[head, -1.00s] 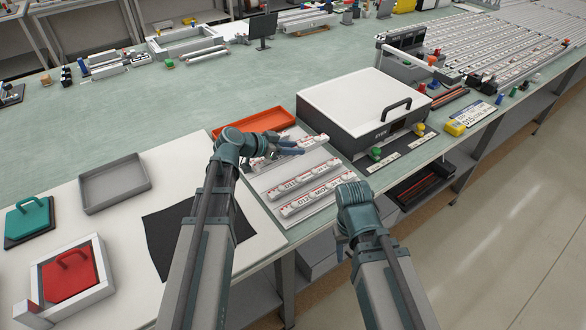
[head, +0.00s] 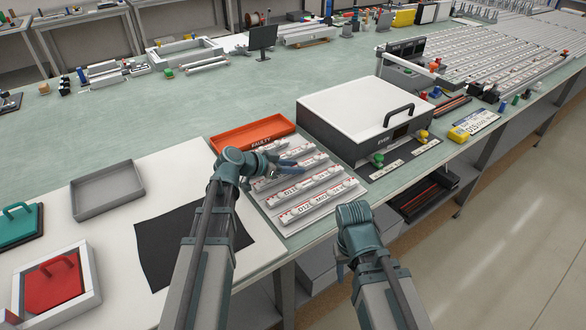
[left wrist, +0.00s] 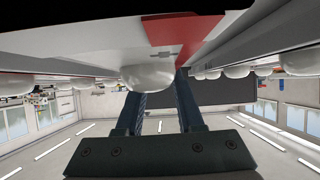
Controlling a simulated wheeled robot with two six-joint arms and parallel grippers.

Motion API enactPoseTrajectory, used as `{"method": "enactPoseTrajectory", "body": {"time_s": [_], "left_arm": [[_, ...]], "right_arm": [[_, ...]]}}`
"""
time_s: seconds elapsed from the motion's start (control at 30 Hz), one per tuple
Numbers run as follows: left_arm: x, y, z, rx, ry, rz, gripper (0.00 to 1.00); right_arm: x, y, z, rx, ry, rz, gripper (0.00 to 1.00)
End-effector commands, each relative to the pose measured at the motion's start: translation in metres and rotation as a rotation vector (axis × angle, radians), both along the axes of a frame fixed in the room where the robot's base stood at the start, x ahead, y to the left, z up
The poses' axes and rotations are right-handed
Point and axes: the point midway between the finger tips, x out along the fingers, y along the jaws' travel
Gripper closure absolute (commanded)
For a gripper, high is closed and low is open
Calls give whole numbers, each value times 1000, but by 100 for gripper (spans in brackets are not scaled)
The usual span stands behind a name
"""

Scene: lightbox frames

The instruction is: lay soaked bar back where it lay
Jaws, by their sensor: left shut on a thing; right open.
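Several white bars with red marks and round white domes lie in rows on a pale tray (head: 272,222). The nearest bar (head: 318,203) is labelled D12. My left gripper (head: 290,164) is over the back rows of this tray, shut on a white bar. In the left wrist view the held bar (left wrist: 110,50) is close up, with a red patch and a dome (left wrist: 146,77) by the fingers. The head view does not clearly show whether it touches the tray. My right gripper (head: 341,271) is open, low beside the table's front edge, mostly hidden by its wrist.
An orange tray (head: 228,142) marked FAULTY lies behind the bars. A white-lidded box (head: 345,105) with a black handle stands close to their right.

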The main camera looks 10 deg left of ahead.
Motion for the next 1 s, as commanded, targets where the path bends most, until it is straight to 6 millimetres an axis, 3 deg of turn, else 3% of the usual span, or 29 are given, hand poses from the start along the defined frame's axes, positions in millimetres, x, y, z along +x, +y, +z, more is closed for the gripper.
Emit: {"method": "enactPoseTrajectory", "body": {"time_s": [0.07,0.1,0.27,0.63,1.0], "left_arm": [[0,0,-4,0,0,0,100],[0,0,-4,0,0,0,62],[0,0,-3,0,0,0,33],[0,0,3,0,0,0,33],[-45,44,40,1,1,4,33]], "right_arm": [[0,0,-4,0,0,0,50],[0,0,-4,0,0,0,50],[0,0,-3,0,0,0,50],[0,0,3,0,0,0,50],[0,0,40,0,0,-1,50]]}}
